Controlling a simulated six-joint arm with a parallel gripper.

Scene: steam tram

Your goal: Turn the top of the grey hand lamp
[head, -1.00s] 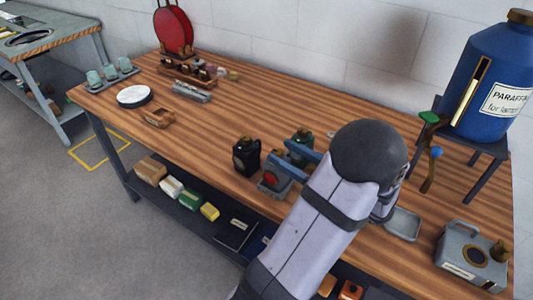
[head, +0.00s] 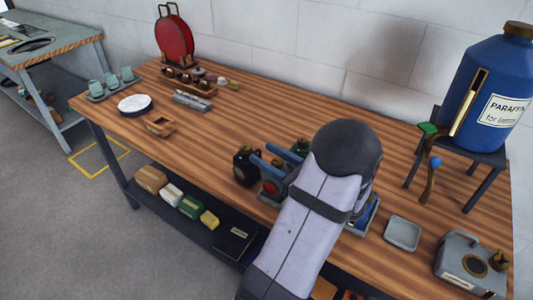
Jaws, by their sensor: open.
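The grey hand lamp (head: 266,193), with a red lens on its front, stands near the front edge of the wooden bench. My arm and gripper hide much of it, including its top. My gripper (head: 262,154) is open. Its two blue fingers point left over the lamp, with a gap between them. I cannot tell whether they touch it. A black lamp (head: 243,168) stands just left of the grey one, close to the fingertips. A green lamp (head: 302,146) stands behind, partly hidden.
A blue paraffin drum (head: 488,90) sits on a dark stand at the right. An empty grey tray (head: 402,233) and a grey can (head: 470,262) are at the front right. The bench middle behind the lamps is clear.

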